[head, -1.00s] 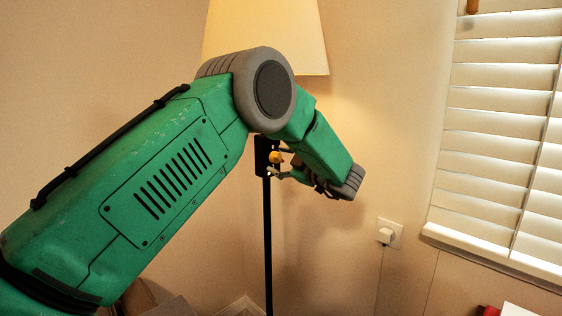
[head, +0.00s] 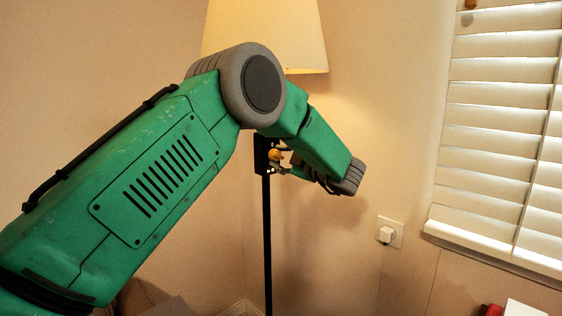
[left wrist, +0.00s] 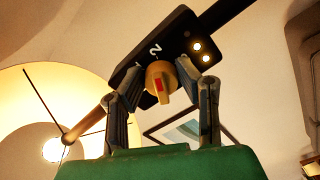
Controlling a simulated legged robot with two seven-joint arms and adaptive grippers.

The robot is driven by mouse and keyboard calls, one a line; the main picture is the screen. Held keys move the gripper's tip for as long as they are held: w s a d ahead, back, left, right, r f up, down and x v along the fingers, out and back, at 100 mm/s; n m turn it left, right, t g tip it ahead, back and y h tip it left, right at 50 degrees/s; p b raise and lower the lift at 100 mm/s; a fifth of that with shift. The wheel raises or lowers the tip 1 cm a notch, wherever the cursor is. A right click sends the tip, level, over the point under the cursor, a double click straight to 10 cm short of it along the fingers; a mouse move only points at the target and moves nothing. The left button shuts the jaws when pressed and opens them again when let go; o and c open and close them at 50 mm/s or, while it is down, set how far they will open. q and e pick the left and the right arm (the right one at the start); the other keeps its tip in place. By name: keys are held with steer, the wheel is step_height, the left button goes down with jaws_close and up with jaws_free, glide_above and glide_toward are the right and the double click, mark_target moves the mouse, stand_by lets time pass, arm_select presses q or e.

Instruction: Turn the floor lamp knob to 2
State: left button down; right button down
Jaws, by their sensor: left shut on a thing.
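The floor lamp has a lit cream shade (head: 265,40) and a thin black pole (head: 267,245). A black control box (head: 262,150) on the pole carries an orange-yellow knob (head: 275,155). In the left wrist view the knob (left wrist: 160,80) shows a red mark, and a white 2 (left wrist: 155,48) is printed on the box beside it. Two small lights on the box are lit. My left gripper (head: 281,160) is at the knob; its fingers (left wrist: 161,76) are shut on it, one on each side. The knob's exact pointing is hard to tell. My right gripper is not in view.
My green left arm crosses in front of the lamp and hides part of it. A white wall outlet with a plug (head: 386,234) is right of the pole. A window with white blinds (head: 500,130) is at the right. A framed picture (left wrist: 185,127) shows behind the fingers.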

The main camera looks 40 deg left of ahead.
arm_select(q)
steer(key=c, duration=1.2)
jaws_free()
steer(key=shift+f, duration=0.1)
steer(key=s+d, duration=0.1)
steer(key=d, duration=1.1)
steer(key=shift+f, duration=0.1)
